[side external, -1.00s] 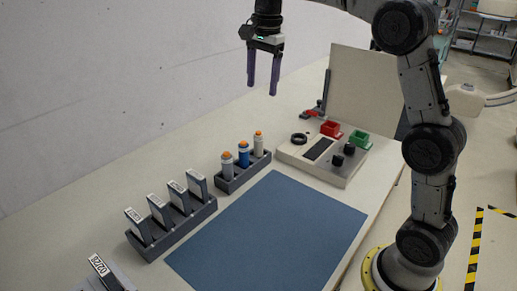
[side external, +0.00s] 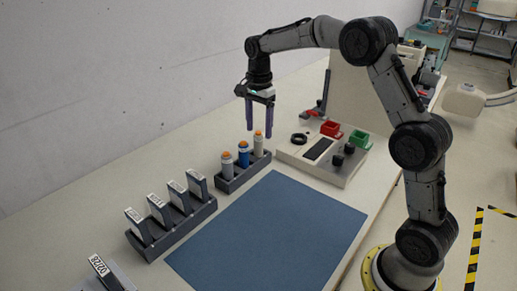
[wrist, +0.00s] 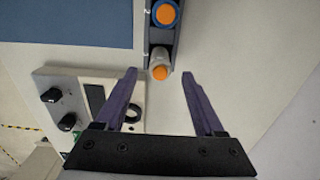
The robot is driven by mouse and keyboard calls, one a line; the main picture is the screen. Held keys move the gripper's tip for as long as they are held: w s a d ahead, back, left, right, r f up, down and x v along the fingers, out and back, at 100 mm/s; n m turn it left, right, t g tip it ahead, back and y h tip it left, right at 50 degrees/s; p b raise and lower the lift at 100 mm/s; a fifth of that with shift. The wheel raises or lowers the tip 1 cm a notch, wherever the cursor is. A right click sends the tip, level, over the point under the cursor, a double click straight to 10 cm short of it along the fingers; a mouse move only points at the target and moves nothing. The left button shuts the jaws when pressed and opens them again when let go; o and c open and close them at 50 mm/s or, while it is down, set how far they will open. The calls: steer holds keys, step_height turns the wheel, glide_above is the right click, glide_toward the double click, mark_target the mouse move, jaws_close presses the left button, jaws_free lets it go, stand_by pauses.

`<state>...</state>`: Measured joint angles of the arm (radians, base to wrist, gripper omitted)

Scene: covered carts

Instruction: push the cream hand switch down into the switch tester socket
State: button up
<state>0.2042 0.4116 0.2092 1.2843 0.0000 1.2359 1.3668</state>
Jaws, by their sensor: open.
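The cream hand switch (side external: 258,143) with an orange button stands upright in the end slot of a dark rack (side external: 228,184), nearest the tester. In the wrist view the cream switch (wrist: 160,68) shows from above, between and just beyond my fingertips. My gripper (side external: 258,142) is open and empty, its purple fingers pointing down at the cream switch; in the wrist view the gripper (wrist: 158,72) has one finger on each side. The switch tester (side external: 322,160) is a pale box with a black ring socket (side external: 299,139) on top; the socket also shows in the wrist view (wrist: 133,113).
A blue switch (side external: 243,154) and a grey switch (side external: 227,163) share the rack. A second rack (side external: 172,236) holds several labelled modules. A blue mat (side external: 268,235) lies clear in front. Red (side external: 330,128) and green (side external: 360,138) bins stand behind the tester.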

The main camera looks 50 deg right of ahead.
mark_target(258, 140)
step_height(258, 140, down, 5)
steer(key=shift+a+r, duration=0.1)
steer(key=shift+a, duration=0.05)
jaws_close()
stand_by(0.4)
